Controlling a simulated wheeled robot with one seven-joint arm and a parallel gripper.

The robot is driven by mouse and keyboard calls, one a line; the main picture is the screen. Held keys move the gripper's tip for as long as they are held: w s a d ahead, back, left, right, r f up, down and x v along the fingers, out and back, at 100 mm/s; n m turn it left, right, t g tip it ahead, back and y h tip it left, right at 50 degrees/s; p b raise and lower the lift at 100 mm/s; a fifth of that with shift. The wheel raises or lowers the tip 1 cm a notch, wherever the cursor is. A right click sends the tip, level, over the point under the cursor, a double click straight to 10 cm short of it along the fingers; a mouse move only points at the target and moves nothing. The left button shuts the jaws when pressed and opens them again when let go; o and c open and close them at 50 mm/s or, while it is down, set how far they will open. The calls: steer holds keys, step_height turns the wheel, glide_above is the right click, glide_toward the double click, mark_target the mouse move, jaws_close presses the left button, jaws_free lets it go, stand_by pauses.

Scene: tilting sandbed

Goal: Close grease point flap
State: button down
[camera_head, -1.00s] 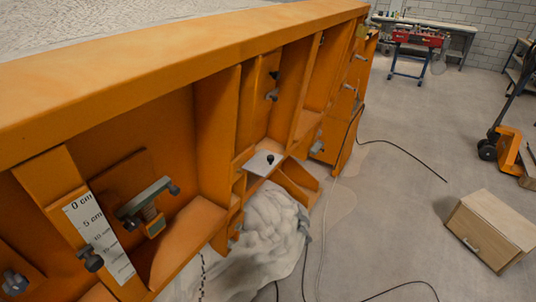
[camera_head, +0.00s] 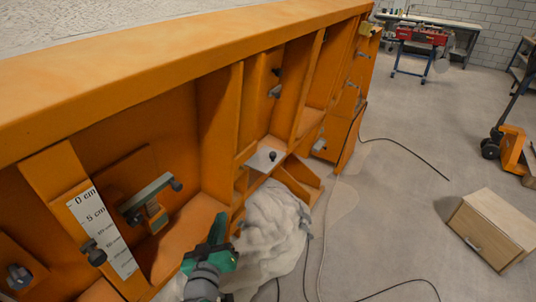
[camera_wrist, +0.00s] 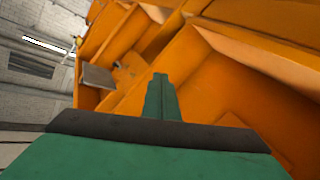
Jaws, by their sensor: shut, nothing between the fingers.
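A flat light-grey plate with a black knob (camera_head: 265,159), which looks like the grease point flap, sticks out roughly level from the orange frame. In the wrist view a grey plate (camera_wrist: 98,77), probably the same flap, shows left of and beyond my fingers. My green gripper (camera_head: 218,222) is in front of the frame, lower and to the left of the flap, pointing up. It is apart from the flap and empty. In the wrist view the fingers (camera_wrist: 160,92) are together. Any grease point behind the flap cannot be made out.
The orange sandbed frame (camera_head: 215,65) has ribs and pockets around the flap. A clamp bar (camera_head: 147,192) and a centimetre scale (camera_head: 100,228) are to the left. A white cloth-like heap (camera_head: 270,225) lies below the flap. Open floor with cables is to the right.

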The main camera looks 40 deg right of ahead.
steer(key=w+d+r+m+g+h, duration=0.1)
steer(key=d+r+m+g+h, duration=0.15)
steer(key=r, duration=0.35)
steer(key=w+d+r+m+g+h, duration=0.1)
steer(key=d+r+m, duration=0.2)
steer(key=r, duration=0.3)
step_height(320, 180, up, 8)
steer(key=m+g, duration=0.4)
steer(key=m, duration=0.1)
glide_above(269, 166)
steer(key=shift+s+a+f, duration=0.1)
steer(key=shift+a, duration=0.35)
steer(key=f, duration=0.3)
steer(key=shift+w+d, duration=0.25)
steer(key=shift+d, duration=0.05)
steer(key=shift+f, duration=0.6)
steer(key=shift+s+d, duration=0.1)
steer(key=shift+s, duration=0.1)
